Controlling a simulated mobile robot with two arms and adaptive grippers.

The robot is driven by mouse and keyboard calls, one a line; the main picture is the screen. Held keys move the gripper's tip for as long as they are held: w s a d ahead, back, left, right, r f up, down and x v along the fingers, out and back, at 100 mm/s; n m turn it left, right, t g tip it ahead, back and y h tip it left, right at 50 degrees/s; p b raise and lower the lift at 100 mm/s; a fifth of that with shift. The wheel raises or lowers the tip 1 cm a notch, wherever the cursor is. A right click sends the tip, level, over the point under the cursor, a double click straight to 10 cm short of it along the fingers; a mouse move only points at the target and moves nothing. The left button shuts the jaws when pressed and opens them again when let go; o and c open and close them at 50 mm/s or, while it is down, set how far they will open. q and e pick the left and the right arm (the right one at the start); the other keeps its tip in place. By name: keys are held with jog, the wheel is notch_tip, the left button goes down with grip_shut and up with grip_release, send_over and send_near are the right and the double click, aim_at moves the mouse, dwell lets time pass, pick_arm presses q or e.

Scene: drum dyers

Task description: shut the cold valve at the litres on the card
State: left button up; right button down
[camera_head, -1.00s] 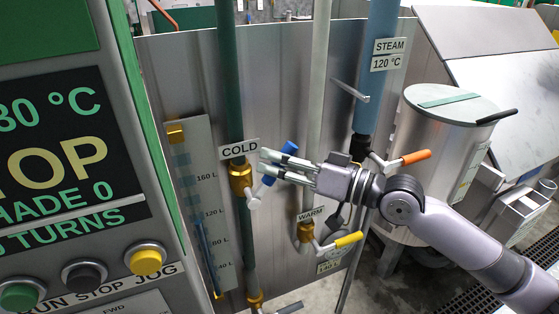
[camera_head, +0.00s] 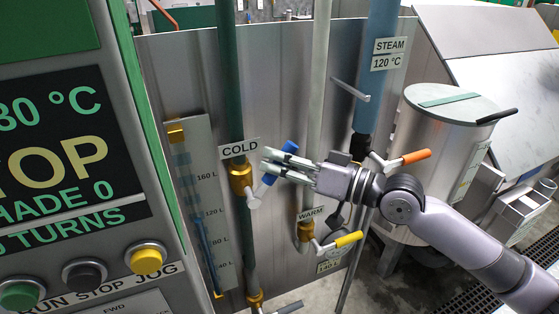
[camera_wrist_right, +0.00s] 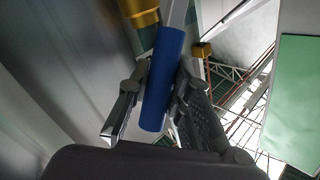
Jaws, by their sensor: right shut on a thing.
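The cold valve is a brass body (camera_head: 240,176) on the dark green pipe under the COLD label (camera_head: 239,149). Its lever has a blue grip (camera_head: 288,150) that points up and to the right. My right gripper (camera_head: 274,165) has its fingers around this grip. In the right wrist view the blue grip (camera_wrist_right: 163,80) lies between the two fingers (camera_wrist_right: 158,98). The litre gauge (camera_head: 205,205) stands left of the valve, marked from 40 L to 160 L, with a blue column in its lower part. My left gripper is out of view.
The warm valve's yellow lever (camera_head: 348,239) is below my right gripper. The steam valve's orange lever (camera_head: 416,157) is to its right. A lidded steel drum (camera_head: 440,150) stands further right. The control panel (camera_head: 75,190) fills the left side.

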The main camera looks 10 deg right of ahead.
jog(key=d+f+m+t+b, duration=0.1)
jog(key=b, duration=0.3)
jog(key=d+f+m+t+y+b, duration=0.1)
jog(key=m+b, duration=0.1)
jog(key=b, duration=0.2)
jog(key=shift+w+d+f, duration=0.15)
jog(key=shift+w+f, duration=0.05)
jog(key=shift+f, duration=0.1)
jog(key=c, duration=1.4)
grip_release()
jog(key=shift+c, duration=0.2)
jog(key=shift+r, duration=0.1)
jog(key=shift+d, duration=0.1)
jog(key=v, duration=1.2)
jog(key=shift+w+f, duration=0.1)
jog(key=shift+f, duration=0.15)
